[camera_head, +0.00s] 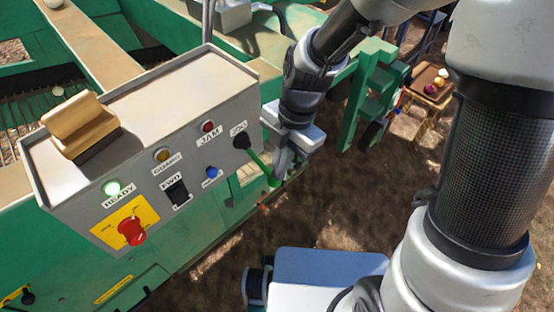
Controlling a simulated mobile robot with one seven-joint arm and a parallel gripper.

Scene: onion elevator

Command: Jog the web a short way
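The grey control box (160,95) carries a lever (258,162) at its right end by a label that seems to read JOG. The lever has a black base and a green stick sloping down right to a rounded end. My gripper (280,172) is at the lower end of this stick, close beside or around it; contact and finger opening cannot be told. The web (35,110), dark rods with a pale onion (57,90) on it, shows partly at the left behind the box.
A red knob (131,231), black FWD switch (177,192) and blue button (211,172) share the panel. A tan block (78,122) sits on top.

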